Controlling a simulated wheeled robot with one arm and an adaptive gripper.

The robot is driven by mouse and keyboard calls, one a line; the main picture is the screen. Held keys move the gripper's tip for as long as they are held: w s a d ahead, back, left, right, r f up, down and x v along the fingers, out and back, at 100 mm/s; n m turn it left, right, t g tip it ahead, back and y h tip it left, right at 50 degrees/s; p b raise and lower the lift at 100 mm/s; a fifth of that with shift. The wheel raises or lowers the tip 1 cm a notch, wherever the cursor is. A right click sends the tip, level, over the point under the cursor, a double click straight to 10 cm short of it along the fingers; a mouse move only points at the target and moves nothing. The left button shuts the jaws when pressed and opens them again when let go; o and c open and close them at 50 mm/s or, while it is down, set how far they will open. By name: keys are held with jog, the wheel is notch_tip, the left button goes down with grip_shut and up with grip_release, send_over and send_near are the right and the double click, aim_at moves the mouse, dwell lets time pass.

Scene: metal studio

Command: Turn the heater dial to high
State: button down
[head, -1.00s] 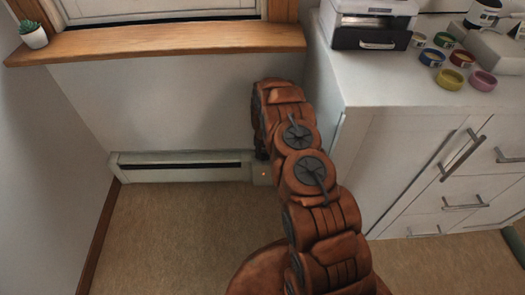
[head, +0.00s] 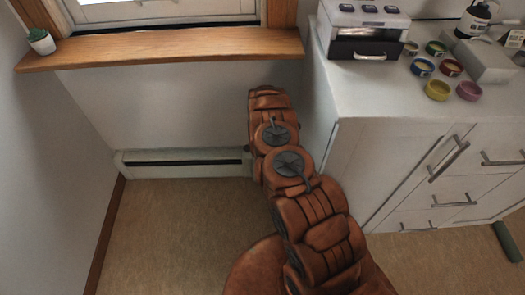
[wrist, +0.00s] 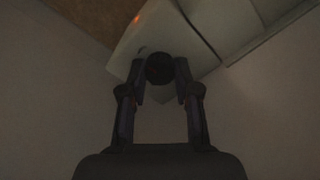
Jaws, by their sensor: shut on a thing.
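The heater (head: 180,170) is a long, low white baseboard unit along the wall under the window. In the head view my arm covers its right end, and the dial and my gripper are hidden there. In the wrist view the heater's end (wrist: 194,65) is tilted in the picture, with a small orange light on it. The dark round dial (wrist: 159,68) sticks out from it. My gripper (wrist: 160,76) has one finger on each side of the dial and is shut on it. The dial's markings cannot be read.
A white cabinet (head: 375,150) with metal handles stands close to the right of my arm. Several small coloured tins and a printer-like box (head: 365,30) are on top. A wooden sill (head: 160,48) with a small plant (head: 41,41) is above the heater. The floor to the left is clear.

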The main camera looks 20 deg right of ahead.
jog(key=shift+w+a, duration=0.1)
jog(key=shift+w, duration=0.05)
jog(key=c, duration=0.8)
grip_release()
jog(key=shift+r, duration=0.1)
jog(key=shift+r, duration=3.65)
